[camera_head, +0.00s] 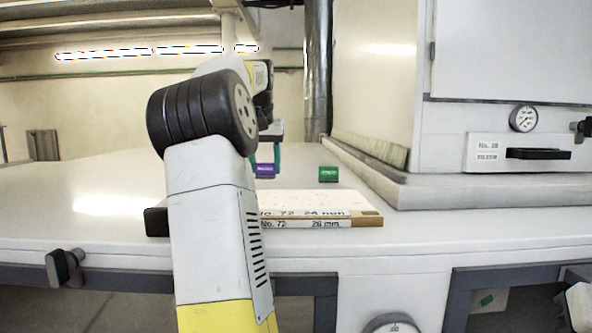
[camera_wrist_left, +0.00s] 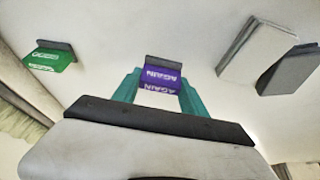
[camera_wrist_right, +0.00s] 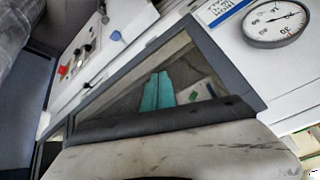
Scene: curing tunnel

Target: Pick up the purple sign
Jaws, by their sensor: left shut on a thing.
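The purple sign (camera_head: 265,170) is a small block lettered "AGAIN" on a dark base, far back on the white table, partly hidden by my left arm. In the left wrist view the purple sign (camera_wrist_left: 161,74) sits between the teal fingers of my left gripper (camera_wrist_left: 161,82), which is shut on it. I cannot tell whether the sign touches the table. My right gripper (camera_wrist_right: 157,91) has its teal fingers together, empty, in front of a dark framed opening.
A green sign (camera_head: 328,174) stands to the right of the purple one; it also shows in the left wrist view (camera_wrist_left: 48,60). A board labelled "No. 72 26 mm" (camera_head: 350,203) lies near the table's front edge. A white cabinet (camera_head: 505,125) with a gauge rises at the right.

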